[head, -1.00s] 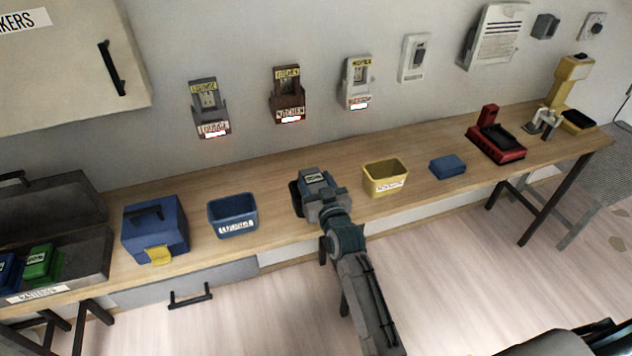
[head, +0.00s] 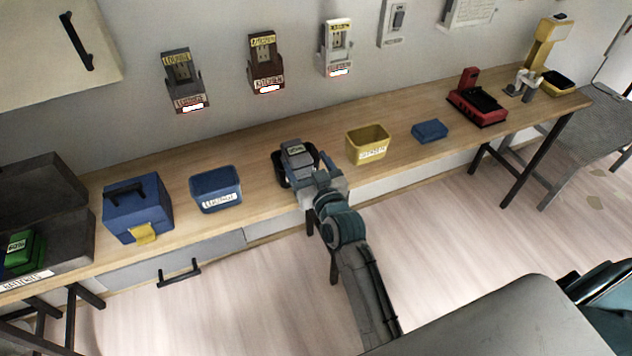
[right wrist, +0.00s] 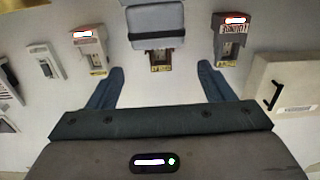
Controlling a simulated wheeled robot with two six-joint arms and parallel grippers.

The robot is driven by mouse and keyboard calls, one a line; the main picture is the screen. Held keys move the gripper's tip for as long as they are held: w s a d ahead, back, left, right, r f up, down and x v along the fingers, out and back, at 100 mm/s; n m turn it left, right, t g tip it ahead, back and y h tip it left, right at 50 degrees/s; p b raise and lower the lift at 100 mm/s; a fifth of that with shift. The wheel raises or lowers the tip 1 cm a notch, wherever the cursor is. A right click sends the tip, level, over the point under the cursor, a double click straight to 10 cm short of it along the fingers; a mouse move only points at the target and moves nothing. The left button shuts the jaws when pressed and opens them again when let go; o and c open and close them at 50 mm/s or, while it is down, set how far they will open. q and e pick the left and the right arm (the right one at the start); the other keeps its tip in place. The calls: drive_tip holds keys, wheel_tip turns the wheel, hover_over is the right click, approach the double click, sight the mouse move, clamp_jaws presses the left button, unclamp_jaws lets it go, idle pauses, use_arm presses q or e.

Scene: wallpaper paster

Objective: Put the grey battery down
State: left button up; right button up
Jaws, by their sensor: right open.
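The grey battery (head: 298,153), a boxy block with a small label on top, is on the wooden bench between the blue bin and the yellow bin. It also shows in the right wrist view (right wrist: 155,20) at the top centre, beyond the fingertips. My right gripper (right wrist: 160,68) is open, its two fingers wide apart with an empty gap between them. In the head view my right gripper (head: 303,166) is on the near side of the battery; its arm hides the battery's lower front. My left gripper is not in view.
The blue bin (head: 217,190) stands left of the battery, the yellow bin (head: 368,147) right. A blue block (head: 429,131) and a red device (head: 478,100) are farther right. A blue box (head: 137,207) is farther left. Grey (head: 182,82), brown (head: 267,65) and white (head: 338,48) holders hang on the wall.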

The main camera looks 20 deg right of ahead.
drive_tip(key=s+b, duration=0.1)
drive_tip(key=s, duration=0.4)
drive_tip(key=shift+s, duration=0.35)
drive_tip(key=shift+d, duration=0.1)
